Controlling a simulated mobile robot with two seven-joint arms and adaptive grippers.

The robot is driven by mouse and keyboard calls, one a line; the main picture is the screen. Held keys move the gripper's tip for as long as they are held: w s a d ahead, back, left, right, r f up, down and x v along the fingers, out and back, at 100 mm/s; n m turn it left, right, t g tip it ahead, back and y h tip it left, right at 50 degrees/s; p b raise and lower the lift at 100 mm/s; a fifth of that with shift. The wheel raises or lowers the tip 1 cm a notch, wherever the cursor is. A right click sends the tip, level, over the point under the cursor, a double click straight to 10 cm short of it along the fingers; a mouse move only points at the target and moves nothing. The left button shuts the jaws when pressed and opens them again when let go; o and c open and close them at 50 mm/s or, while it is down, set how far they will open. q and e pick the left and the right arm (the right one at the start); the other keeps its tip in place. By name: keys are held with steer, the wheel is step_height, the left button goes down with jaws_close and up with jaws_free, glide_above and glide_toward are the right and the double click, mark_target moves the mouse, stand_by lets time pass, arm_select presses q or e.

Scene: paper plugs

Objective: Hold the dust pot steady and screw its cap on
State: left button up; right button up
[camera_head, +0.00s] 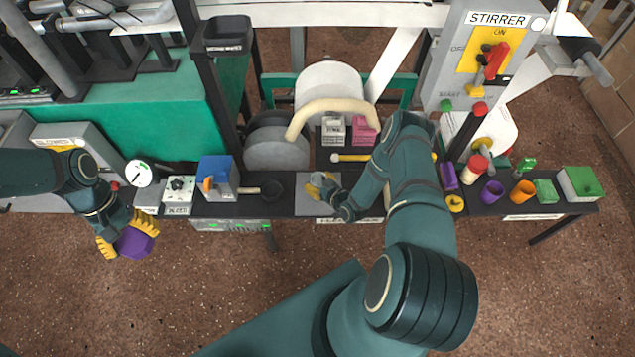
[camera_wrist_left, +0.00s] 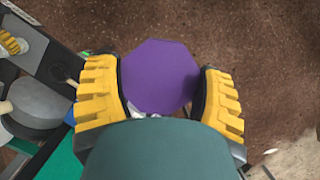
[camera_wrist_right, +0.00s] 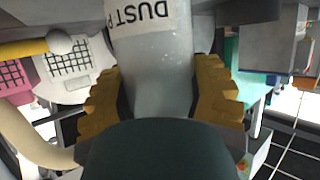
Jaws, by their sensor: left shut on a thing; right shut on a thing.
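My left gripper (camera_head: 124,236) is shut on a purple many-sided piece, which I take to be the cap (camera_head: 138,243). It is out over the floor, left of and in front of the bench. In the left wrist view the cap (camera_wrist_left: 158,76) shows a flat eight-sided face between the yellow fingers. My right gripper (camera_head: 322,186) is shut on the grey dust pot (camera_wrist_right: 155,75), whose label reads "DUST P" in the right wrist view. The pot is at the grey pad (camera_head: 312,207) on the bench; whether it touches the pad is hidden. Cap and pot are far apart.
A blue box (camera_head: 218,178) and a dark ladle (camera_head: 270,190) lie left of the pad. A curved beige pipe (camera_head: 330,108) stands behind it. Right of my right arm are a purple cup (camera_head: 492,191), an orange cup (camera_head: 523,192) and a green-lidded box (camera_head: 580,184). Floor in front is clear.

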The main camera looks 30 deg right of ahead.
steer(key=o, duration=1.3)
steer(key=shift+r, duration=0.15)
arm_select(q)
step_height(320, 180, up, 3)
steer(key=p, duration=0.3)
arm_select(e)
steer(key=v, duration=1.2)
